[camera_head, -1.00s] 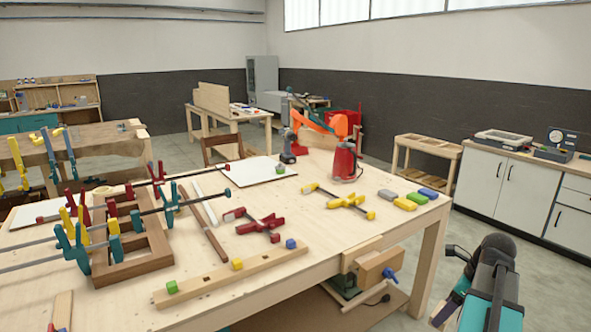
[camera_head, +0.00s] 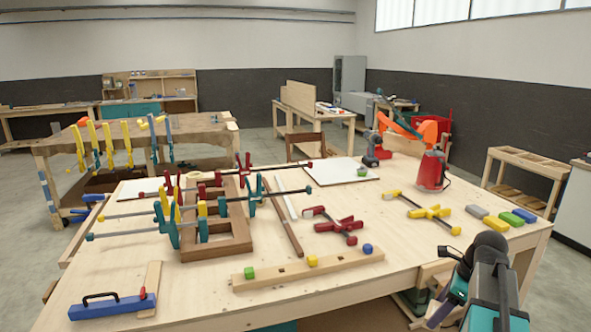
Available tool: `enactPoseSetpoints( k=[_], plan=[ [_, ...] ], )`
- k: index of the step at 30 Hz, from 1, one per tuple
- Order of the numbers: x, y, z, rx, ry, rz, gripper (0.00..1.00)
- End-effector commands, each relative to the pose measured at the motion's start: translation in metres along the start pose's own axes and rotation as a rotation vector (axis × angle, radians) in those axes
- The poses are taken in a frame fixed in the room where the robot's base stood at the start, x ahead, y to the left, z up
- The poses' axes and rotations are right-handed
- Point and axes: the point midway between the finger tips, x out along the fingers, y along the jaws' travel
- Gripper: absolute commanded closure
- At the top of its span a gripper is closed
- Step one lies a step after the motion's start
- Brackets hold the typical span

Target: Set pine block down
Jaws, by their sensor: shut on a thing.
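My gripper (camera_head: 447,302) is at the lower right, in front of the workbench's right front edge. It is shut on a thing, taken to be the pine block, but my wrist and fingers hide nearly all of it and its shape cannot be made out. The pale wooden workbench (camera_head: 390,246) fills the middle of the view, left of my gripper. My gripper looks apart from the bench top, though the exact gap cannot be told.
A pine rail (camera_head: 285,274) with coloured blocks lies along the front. Bare top lies between the rail and yellow clamp.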

Motion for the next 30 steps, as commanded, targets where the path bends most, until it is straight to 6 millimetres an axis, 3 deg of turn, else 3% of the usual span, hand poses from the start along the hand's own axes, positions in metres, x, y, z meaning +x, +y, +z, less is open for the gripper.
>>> enactPoseSetpoints(
  k=[14,30],
  plan=[
    [0.034,0.030,0.111,-0.303,0.000,0.094,0.57],
    [0.067,0.086,0.223,-0.740,0.000,0.230,0.57]
  ],
)
